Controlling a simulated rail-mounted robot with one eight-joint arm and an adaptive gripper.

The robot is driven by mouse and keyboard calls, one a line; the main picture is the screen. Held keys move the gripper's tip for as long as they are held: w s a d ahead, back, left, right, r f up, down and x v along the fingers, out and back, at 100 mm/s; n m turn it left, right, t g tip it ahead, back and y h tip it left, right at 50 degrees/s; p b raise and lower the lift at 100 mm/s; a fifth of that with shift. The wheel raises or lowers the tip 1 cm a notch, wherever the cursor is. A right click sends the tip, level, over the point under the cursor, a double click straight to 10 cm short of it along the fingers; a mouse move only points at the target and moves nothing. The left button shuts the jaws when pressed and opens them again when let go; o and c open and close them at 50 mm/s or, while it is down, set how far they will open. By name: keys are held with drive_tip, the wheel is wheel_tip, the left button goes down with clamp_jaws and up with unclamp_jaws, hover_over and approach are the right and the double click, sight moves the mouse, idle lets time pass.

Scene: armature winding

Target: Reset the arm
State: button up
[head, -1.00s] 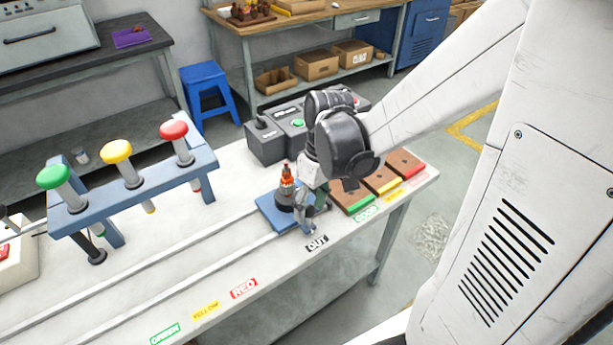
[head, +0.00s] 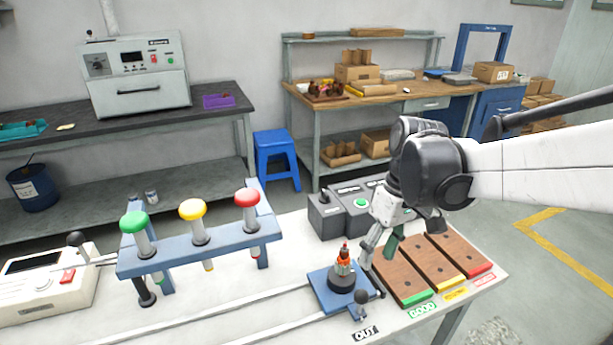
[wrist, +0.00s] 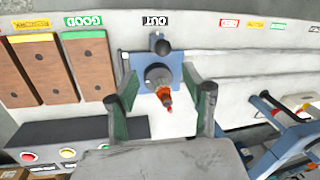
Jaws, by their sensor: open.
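The armature (head: 343,262), orange-red with a thin tip, stands upright on a dark round base on the blue plate (head: 322,290) at the OUT label. It also shows in the wrist view (wrist: 163,92), lying between my two fingers in the picture with gaps on both sides. My gripper (wrist: 164,95) is open and empty. In the head view my gripper (head: 378,262) hangs just right of the armature, pointing down, and partly hides the plate's right side. A dark ball knob (head: 362,297) stands at the plate's front edge.
Wooden blocks with green (head: 404,282), yellow and red ends lie right of the plate. A control box (head: 349,209) stands behind. The blue frame (head: 200,236) with green, yellow and red plungers spans the rails at left. The front bench strip is clear.

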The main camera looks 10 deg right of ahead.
idle(0.3)
drive_tip(key=s+a+r+m+t+h, duration=0.2)
drive_tip(key=s+a+r+m+t, duration=0.1)
drive_tip(key=s+t, duration=0.3)
drive_tip(key=shift+a+r+m+t, duration=0.4)
drive_tip(key=shift+a+m+t, duration=0.25)
drive_tip(key=shift+t, duration=0.35)
